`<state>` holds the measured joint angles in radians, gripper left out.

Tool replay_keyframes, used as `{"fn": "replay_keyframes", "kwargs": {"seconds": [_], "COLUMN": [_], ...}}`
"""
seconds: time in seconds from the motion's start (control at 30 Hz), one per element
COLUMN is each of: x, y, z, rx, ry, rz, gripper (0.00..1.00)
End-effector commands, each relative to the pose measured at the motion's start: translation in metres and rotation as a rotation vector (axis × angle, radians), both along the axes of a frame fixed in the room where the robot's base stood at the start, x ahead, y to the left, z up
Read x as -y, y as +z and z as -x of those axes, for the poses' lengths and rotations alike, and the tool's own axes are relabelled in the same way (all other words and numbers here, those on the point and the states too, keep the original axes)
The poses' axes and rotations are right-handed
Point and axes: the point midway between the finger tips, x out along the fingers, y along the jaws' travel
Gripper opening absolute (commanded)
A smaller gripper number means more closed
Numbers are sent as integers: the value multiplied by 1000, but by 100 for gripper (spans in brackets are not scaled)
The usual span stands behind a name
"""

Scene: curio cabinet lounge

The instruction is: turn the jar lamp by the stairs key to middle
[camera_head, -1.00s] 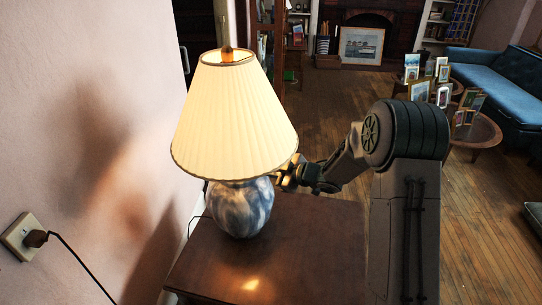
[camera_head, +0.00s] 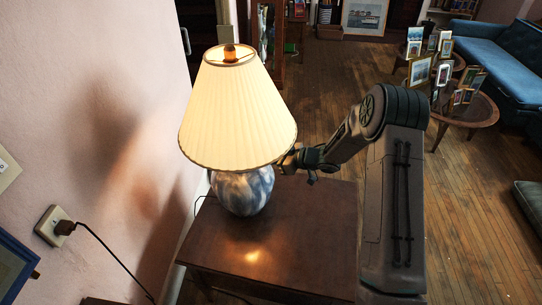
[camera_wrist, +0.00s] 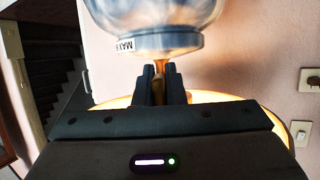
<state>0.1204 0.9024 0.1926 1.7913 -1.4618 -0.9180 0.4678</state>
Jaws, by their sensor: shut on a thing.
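The jar lamp (camera_head: 245,190) has a blue-and-white mottled body and a lit, pleated cream shade (camera_head: 237,110). It stands upright on a dark wooden table. My gripper (camera_head: 290,163) reaches in from the right, just under the shade's edge, at the lamp's neck. In the wrist view the lamp appears upside down, its jar body (camera_wrist: 155,20) at the top with a collar and a small "MAX" label. There my gripper (camera_wrist: 162,85) is shut on a small brass-coloured key (camera_wrist: 158,82) below the collar. The fingers hide much of the key, so its angle is unclear.
The wooden table (camera_head: 300,235) has bare top around the lamp. A pink wall with an outlet and plug (camera_head: 60,228) is at the left. Round tables with several picture frames (camera_head: 440,65) and a blue sofa (camera_head: 510,65) are at the back right. Stairs (camera_wrist: 45,60) show in the wrist view.

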Motion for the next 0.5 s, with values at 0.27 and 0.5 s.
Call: {"fn": "replay_keyframes", "kwargs": {"seconds": [0.27, 0.5], "x": [0, 0], "y": [-1, -1], "z": [0, 0], "rx": [-3, -2], "ry": [0, 0], "rz": [-1, -1], "gripper": [0, 32]}}
